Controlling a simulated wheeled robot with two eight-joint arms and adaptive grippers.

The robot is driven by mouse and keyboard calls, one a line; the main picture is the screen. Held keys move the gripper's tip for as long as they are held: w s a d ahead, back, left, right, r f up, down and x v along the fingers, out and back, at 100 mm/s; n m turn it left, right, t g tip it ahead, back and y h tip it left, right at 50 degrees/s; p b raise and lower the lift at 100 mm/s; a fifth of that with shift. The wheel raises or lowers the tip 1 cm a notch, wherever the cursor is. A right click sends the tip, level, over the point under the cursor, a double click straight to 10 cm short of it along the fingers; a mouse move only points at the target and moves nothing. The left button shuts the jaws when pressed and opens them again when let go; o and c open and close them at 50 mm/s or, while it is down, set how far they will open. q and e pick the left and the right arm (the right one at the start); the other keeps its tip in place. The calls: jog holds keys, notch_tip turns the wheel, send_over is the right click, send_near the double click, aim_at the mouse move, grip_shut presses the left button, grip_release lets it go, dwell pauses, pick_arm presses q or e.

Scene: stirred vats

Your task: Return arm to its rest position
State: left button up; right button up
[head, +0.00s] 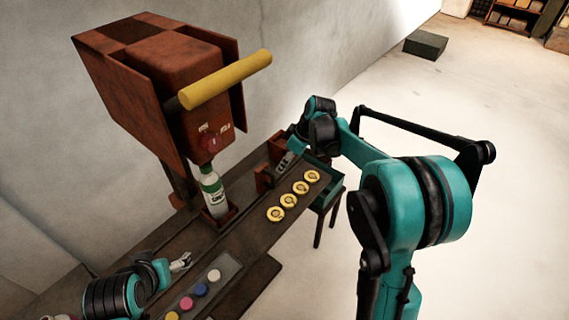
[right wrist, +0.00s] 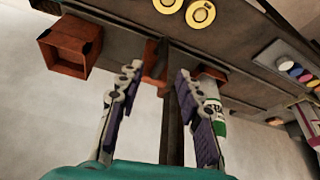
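My right arm (head: 415,215) is teal and black and reaches in from the right in the head view. Its gripper (head: 284,162) is at the far end of the bench, beyond the yellow discs and partly hidden. In the right wrist view the right gripper (right wrist: 160,85) is open, its two purple-padded fingers wide apart with nothing held between them. A dark post (right wrist: 172,130) shows behind the gap. My left gripper (head: 181,262) is low over the bench at lower left, too small to tell open or shut.
A rust-red press (head: 170,75) with a yellow handle (head: 225,80) stands over a green-white bottle (head: 213,190) on the bench. Several yellow discs (head: 288,201) and a tray of coloured caps (head: 232,268) lie nearby. An orange-brown box (right wrist: 68,48) is near the right gripper.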

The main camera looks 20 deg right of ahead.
jog(key=shift+s, duration=0.1)
jog(key=s+a+r+m+t+h, duration=0.1)
jog(key=s+r+m, duration=0.2)
jog(key=s, duration=0.4)
jog(key=s+r+m+t+h, duration=0.1)
jog(key=s+r+m, duration=0.15)
jog(key=s, duration=0.55)
jog(key=s+f+m+t+h+b, duration=0.1)
jog(key=s+f+m+t, duration=0.1)
jog(key=s, duration=0.9)
jog(key=shift+s+d+f+m, duration=0.15)
jog(key=shift+s+f+m, duration=0.15)
jog(key=shift+f+m, duration=0.55)
